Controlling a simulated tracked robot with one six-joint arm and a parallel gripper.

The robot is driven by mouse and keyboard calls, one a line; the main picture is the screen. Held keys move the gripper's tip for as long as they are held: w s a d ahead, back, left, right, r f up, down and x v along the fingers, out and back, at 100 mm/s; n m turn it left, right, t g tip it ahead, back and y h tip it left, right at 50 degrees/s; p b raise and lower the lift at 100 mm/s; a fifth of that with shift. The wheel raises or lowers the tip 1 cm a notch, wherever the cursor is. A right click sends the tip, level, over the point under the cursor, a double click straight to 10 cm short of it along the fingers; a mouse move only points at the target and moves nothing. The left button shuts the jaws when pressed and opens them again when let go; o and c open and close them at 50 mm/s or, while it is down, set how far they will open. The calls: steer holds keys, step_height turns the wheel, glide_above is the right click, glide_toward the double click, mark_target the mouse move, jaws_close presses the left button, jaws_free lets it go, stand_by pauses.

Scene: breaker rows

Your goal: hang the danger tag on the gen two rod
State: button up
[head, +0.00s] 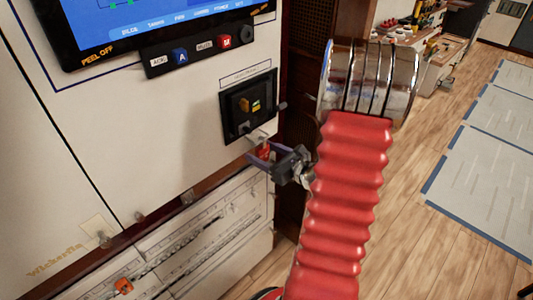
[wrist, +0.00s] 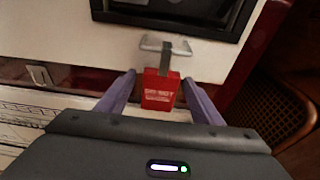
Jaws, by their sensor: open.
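The red danger tag (wrist: 161,92), with white lettering, hangs upright by a grey strap from a pale metal rod (wrist: 178,47) on the cabinet front. The rod juts out just below a black-framed recess. I cannot read a label that names this rod as gen two. My gripper (wrist: 159,79) is open, its two purple fingers on either side of the tag, with a small gap showing at each side. In the head view my gripper (head: 261,155) is at the cabinet just under the recess, and the tag (head: 264,149) is partly hidden by the fingers.
The black-framed recess (head: 235,119) holds a yellow part. Above it are a screen (head: 150,22) and a button strip with a blue button (head: 180,56) and a red button (head: 225,42). A dark lattice panel (wrist: 262,112) stands right of the cabinet.

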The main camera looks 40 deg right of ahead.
steer(key=shift+s, duration=0.1)
steer(key=s+r, duration=0.2)
steer(key=s, duration=1.1)
steer(key=shift+s+d+r, duration=0.15)
steer(key=shift+r, duration=0.15)
stand_by(0.4)
steer(key=w+a+r+n+g+y, duration=0.1)
steer(key=a+n+g+y, duration=0.3)
steer(key=a+n, duration=0.7)
steer(key=w+a+r+n+g+y, duration=0.1)
steer(key=a+r+n+g+y, duration=0.15)
steer(key=a+n+g, duration=0.85)
steer(key=s+a+r+n+t+h, duration=0.4)
steer(key=a+r+n+h, duration=0.3)
steer(key=n, duration=0.6)
steer(key=shift+s+a+r+n+t, duration=0.35)
steer(key=shift+a+r, duration=0.3)
steer(key=shift+a, duration=0.6)
